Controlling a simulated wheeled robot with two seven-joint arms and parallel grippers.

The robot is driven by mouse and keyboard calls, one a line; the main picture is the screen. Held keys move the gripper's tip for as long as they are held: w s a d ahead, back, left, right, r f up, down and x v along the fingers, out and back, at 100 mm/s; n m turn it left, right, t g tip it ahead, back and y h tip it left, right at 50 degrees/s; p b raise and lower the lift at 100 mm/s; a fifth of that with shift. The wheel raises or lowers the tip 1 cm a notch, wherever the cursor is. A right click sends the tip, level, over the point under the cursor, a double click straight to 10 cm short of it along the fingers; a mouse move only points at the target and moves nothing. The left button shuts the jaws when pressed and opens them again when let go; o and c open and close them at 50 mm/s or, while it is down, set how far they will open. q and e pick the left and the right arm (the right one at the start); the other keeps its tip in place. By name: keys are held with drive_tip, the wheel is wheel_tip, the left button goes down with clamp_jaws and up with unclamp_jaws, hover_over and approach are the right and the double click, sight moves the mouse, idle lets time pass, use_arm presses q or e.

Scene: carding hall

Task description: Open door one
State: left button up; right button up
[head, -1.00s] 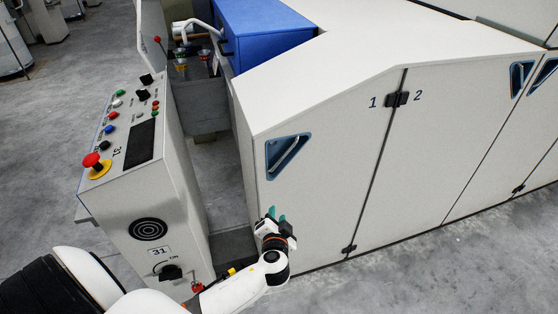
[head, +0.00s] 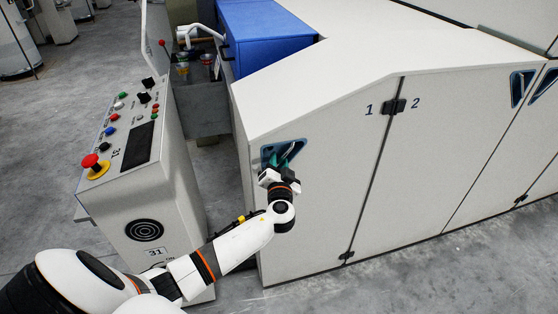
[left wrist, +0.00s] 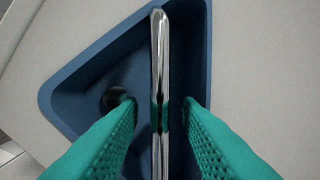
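Door one (head: 325,185) is the pale panel marked 1 on the machine's side, and it looks shut. Its handle is a shiny metal bar (left wrist: 160,80) across a blue triangular recess (left wrist: 82,78); the recess also shows in the head view (head: 297,149). My left gripper (head: 279,164) is at this recess. In the left wrist view its two green fingers (left wrist: 160,135) stand either side of the bar, apart, with gaps visible between them and the bar. My right gripper is not in view.
A control console (head: 150,190) with a red stop button (head: 91,160) stands left of the door, close to my left arm. Door two (head: 450,150) adjoins on the right, past a black hinge (head: 394,107). Grey floor (head: 430,280) in front is clear.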

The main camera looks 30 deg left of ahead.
use_arm(q)
drive_tip(key=shift+w+a, duration=0.2)
drive_tip(key=shift+w, duration=0.1)
clamp_jaws()
drive_tip(key=shift+s+d+f, duration=0.1)
drive_tip(key=shift+d, duration=0.05)
